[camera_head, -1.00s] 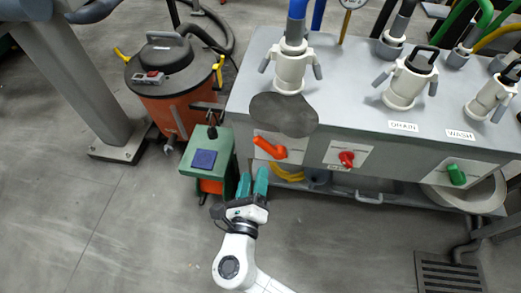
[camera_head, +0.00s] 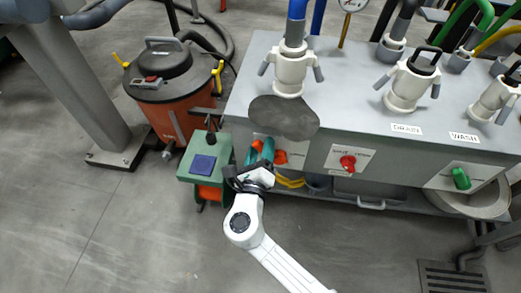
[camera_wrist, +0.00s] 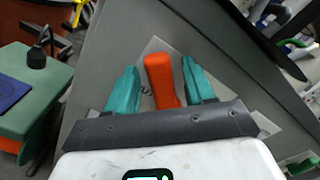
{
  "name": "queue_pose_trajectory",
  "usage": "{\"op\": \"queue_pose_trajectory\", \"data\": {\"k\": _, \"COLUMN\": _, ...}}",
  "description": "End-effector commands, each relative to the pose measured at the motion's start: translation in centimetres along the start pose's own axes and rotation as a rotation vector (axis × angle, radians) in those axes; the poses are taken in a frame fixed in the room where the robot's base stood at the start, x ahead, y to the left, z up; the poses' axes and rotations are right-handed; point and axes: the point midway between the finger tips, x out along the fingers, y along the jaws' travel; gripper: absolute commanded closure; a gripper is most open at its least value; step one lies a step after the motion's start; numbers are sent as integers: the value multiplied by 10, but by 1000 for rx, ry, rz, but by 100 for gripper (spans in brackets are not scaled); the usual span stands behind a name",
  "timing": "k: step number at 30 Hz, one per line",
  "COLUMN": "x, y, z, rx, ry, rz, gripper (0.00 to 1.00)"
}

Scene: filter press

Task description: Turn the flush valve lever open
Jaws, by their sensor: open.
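The orange lever (camera_head: 281,157) sits on a pale plate on the front face of the grey bench, at its left end. My gripper (camera_head: 261,148) is in front of this plate with teal fingers that partly hide the lever in the head view. In the wrist view the orange lever (camera_wrist: 162,80) lies between the two open fingers, with a gap on each side. I cannot see a clear label for it. A red lever (camera_head: 347,162) and a green lever (camera_head: 461,179) are farther right on the same face.
A green box (camera_head: 212,160) with a dark blue pad stands close left of my gripper. An orange drum vacuum (camera_head: 165,90) is behind it. The bench top (camera_head: 345,80) carries white hose couplings. Yellow and grey parts hang beneath the bench. The floor in front is clear.

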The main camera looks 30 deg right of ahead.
Motion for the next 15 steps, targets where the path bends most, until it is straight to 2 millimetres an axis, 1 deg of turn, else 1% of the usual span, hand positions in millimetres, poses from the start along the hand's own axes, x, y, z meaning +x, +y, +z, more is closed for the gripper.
{"op": "queue_pose_trajectory", "data": {"k": 1, "x": 0, "y": 0, "z": 0, "rx": 0, "ry": 0, "rz": 0, "gripper": 47}}
{"op": "queue_pose_trajectory", "data": {"k": 2, "x": 0, "y": 0, "z": 0, "rx": 0, "ry": 0, "rz": 0, "gripper": 50}}
{"op": "queue_pose_trajectory", "data": {"k": 15, "x": 0, "y": 0, "z": 0, "rx": 0, "ry": 0, "rz": 0, "gripper": 92}}
